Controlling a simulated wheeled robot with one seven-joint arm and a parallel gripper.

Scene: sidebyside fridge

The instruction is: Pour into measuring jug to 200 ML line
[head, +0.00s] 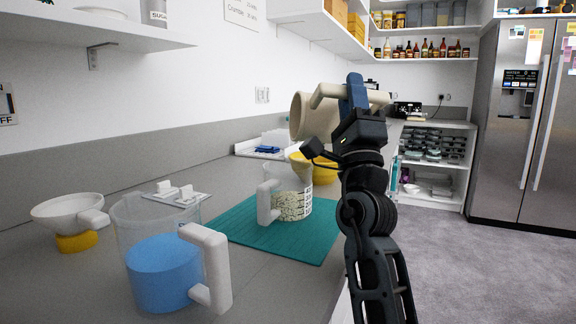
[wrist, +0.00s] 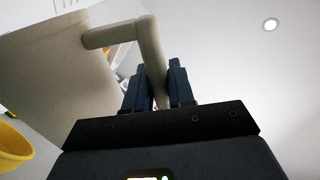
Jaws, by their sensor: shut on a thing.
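My gripper (head: 354,90) is shut on the handle of a beige jug (head: 308,118) and holds it up above the counter. The jug looks strongly tilted, with its handle at the upper right. In the wrist view the handle (wrist: 150,55) sits between my fingers (wrist: 158,85), and the jug body (wrist: 60,80) fills the left. A clear measuring jug (head: 288,180) with a white handle stands upright on a teal mat (head: 262,238), below the beige jug. It shows dark markings and pale, speckled contents; the exact level against the lines is unreadable. No falling stream is visible.
A larger clear jug (head: 163,270) with blue liquid stands front left. A white funnel-like bowl (head: 68,213) on a yellow base is at far left. A yellow bowl (head: 325,172) stands just behind the measuring jug. A white scale-like tray (head: 178,197) lies behind the blue jug.

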